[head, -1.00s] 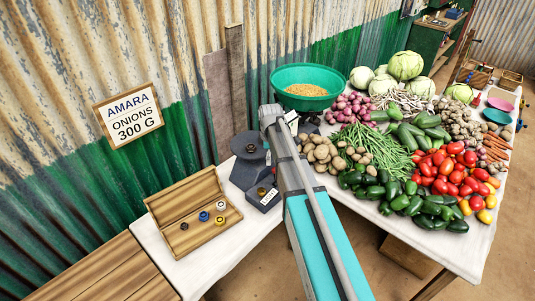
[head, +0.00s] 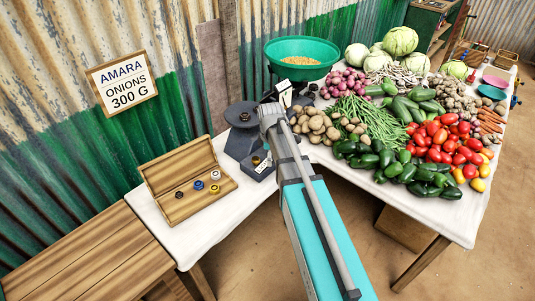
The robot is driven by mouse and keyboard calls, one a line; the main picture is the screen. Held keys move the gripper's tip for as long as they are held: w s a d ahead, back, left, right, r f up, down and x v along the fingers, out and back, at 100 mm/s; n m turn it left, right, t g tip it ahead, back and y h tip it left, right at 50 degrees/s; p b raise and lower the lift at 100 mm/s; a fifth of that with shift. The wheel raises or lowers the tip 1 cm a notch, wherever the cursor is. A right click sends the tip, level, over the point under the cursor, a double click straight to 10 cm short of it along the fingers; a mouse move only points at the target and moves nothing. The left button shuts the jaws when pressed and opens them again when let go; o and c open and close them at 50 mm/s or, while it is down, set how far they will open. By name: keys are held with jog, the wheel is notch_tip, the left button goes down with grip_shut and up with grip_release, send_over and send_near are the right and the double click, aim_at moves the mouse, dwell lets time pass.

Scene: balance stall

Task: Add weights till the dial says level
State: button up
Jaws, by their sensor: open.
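The scale is dark grey, with a round pan (head: 243,113) carrying a small dark weight (head: 244,117). A white upright plate (head: 284,93), perhaps its dial, stands behind my arm's end; no reading can be made out. An open wooden box (head: 185,207) at the left holds a dark weight (head: 179,194), a blue one (head: 198,185), a white one (head: 215,175) and a yellow one (head: 214,188). A dark block with a white label (head: 263,168) has a small brass-coloured thing on top. My arm's grey end covers part of the scale, and my gripper's fingers are hidden behind it.
A sign (head: 122,82) reads "AMARA ONIONS 300 G". A green basin (head: 301,70) stands behind the scale. Potatoes (head: 315,124), beans, peppers and tomatoes (head: 443,138) crowd the right. The white table (head: 203,223) is bare before the box. A wooden bench (head: 85,255) stands at left.

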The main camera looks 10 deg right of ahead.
jog(key=shift+s+f, duration=0.2)
jog(key=shift+s, duration=0.35)
jog(key=shift+s+f, duration=0.2)
jog(key=shift+s, duration=0.3)
jog(key=s+m, duration=1.4)
jog(key=s, duration=0.1)
jog(key=shift+a, duration=0.1)
dwell(0.9)
dwell(2.5)
